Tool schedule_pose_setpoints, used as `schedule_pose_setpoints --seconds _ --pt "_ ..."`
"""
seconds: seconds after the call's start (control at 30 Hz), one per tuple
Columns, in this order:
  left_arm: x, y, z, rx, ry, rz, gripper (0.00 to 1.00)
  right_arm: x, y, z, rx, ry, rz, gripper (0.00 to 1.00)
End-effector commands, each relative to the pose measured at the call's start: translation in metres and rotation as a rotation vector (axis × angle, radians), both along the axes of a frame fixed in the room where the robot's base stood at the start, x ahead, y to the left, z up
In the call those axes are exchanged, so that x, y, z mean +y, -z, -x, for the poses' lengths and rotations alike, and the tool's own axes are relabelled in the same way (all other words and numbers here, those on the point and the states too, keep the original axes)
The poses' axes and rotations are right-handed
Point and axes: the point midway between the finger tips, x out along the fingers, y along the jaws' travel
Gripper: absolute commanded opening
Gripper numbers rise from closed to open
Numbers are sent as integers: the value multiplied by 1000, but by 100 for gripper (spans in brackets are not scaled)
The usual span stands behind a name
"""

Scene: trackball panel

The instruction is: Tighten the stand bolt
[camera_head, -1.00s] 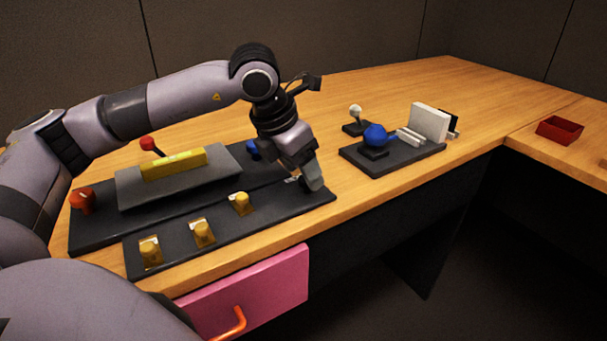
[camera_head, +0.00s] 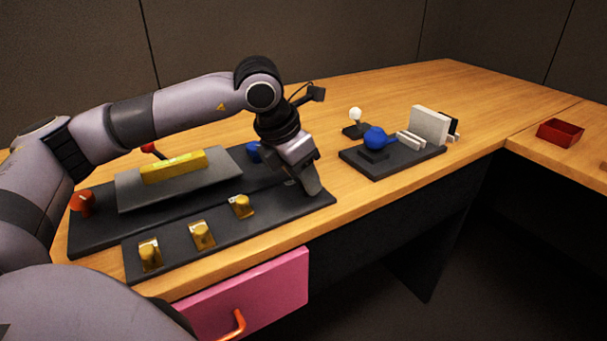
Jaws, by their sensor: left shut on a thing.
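My left gripper (camera_head: 311,187) points down at the right end of the dark front strip (camera_head: 222,236). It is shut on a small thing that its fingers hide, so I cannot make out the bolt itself. Several yellow pieces sit in a row along the same strip, the nearest to the gripper being a yellow piece (camera_head: 240,206). My right gripper is not in view.
Behind the strip are a yellow bar (camera_head: 173,166) on a grey block, an orange-red knob (camera_head: 82,201) and a blue knob (camera_head: 253,151). To the right stands a dark base (camera_head: 405,160) with a blue ball (camera_head: 375,137). A red tray (camera_head: 560,132) lies far right. A pink drawer (camera_head: 257,288) is below.

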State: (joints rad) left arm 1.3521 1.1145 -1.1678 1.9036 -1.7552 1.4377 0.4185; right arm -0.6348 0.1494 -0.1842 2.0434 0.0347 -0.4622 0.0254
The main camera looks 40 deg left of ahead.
Motion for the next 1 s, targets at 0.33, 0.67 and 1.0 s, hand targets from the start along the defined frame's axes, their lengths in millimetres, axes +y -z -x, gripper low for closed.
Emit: schedule_pose_setpoints --seconds 0.33,0.67,1.0 --pt "2 0 -1 1 239 3 7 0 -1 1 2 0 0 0" --pt "4 -2 -4 -1 552 4 7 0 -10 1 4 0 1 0" --pt "5 -3 -6 -1 876 4 7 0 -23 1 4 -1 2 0"
